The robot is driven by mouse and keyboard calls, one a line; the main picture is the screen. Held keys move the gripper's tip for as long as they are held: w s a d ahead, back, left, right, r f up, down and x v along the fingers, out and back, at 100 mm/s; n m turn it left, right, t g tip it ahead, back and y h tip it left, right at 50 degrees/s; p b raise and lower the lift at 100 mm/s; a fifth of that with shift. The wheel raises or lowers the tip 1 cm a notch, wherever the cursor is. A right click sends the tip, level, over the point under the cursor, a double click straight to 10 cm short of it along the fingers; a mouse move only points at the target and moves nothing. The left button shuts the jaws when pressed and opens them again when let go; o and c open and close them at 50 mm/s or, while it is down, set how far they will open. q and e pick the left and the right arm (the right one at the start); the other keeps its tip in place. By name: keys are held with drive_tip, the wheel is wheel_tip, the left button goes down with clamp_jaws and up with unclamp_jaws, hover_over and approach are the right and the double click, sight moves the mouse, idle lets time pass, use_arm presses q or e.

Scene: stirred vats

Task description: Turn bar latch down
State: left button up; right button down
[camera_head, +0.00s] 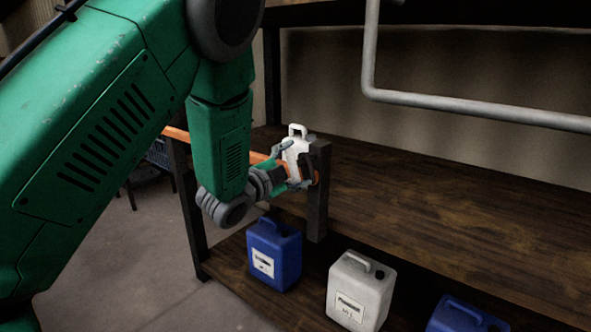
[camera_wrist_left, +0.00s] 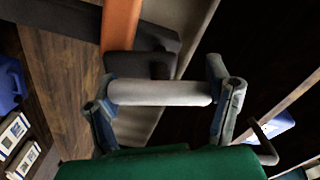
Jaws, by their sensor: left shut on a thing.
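An orange bar (camera_head: 178,133) runs behind my left arm towards a dark shelf post (camera_head: 319,195). It also shows at the top of the wrist view (camera_wrist_left: 121,25), ending by a dark bracket (camera_wrist_left: 140,66). My left gripper (camera_head: 290,168) is at the post, beside the bar's end. In the wrist view its fingers (camera_wrist_left: 165,94) are shut on a pale grey cylindrical handle (camera_wrist_left: 160,92), one finger at each end. Whether this handle joins the orange bar is hidden. My right gripper is in neither view.
A white jug (camera_head: 297,132) shows right behind the gripper. On the lower shelf stand a blue jug (camera_head: 275,255), a white jug (camera_head: 360,290) and another blue jug (camera_head: 462,316). A grey pipe (camera_head: 470,104) crosses the upper right. The upper shelf (camera_head: 450,210) is bare.

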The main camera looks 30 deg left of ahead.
use_arm(q)
drive_tip(key=m+b, duration=0.1)
drive_tip(key=m, duration=0.2)
drive_tip(key=shift+d+m, duration=0.1)
drive_tip(key=shift+m, duration=0.2)
idle(0.3)
drive_tip(key=shift+f, duration=0.1)
drive_tip(key=o, duration=1.1)
drive_tip(key=shift+w, duration=0.1)
drive_tip(key=s+a, duration=0.1)
drive_tip(key=s, duration=1.1)
drive_tip(key=shift+f, duration=0.1)
